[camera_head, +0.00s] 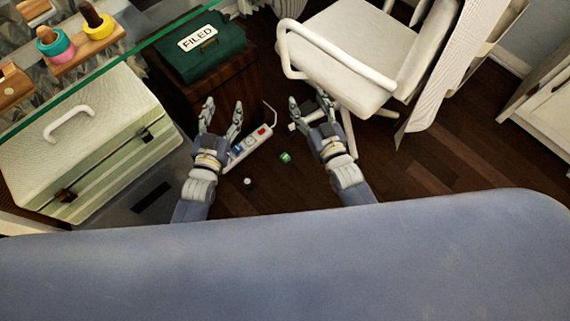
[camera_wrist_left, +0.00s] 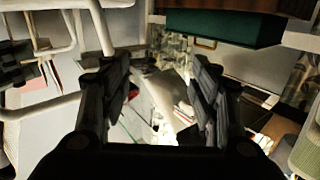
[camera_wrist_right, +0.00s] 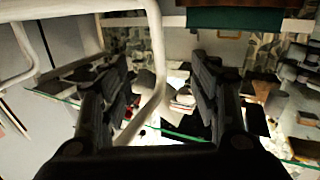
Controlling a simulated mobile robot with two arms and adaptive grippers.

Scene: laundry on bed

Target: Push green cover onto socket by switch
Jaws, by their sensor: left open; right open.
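A small green cover (camera_head: 285,157) lies on the dark wood floor between my two grippers, nearer the right one. A white power strip (camera_head: 243,148) with a red switch (camera_head: 262,131) at its far end lies on the floor just right of my left gripper, which partly hides it. A blue piece (camera_head: 238,150) sits on the strip's near part. My left gripper (camera_head: 221,108) is open and empty above the floor beside the strip. My right gripper (camera_head: 309,104) is open and empty in front of the chair. The wrist views show both pairs of fingers apart with nothing between them.
A small white round piece (camera_head: 248,181) lies on the floor near my left wrist. A dark wood cabinet with a green FILED box (camera_head: 203,48) stands behind my left gripper. A white chair (camera_head: 345,50) stands behind the right. A pale green case (camera_head: 80,140) is at left.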

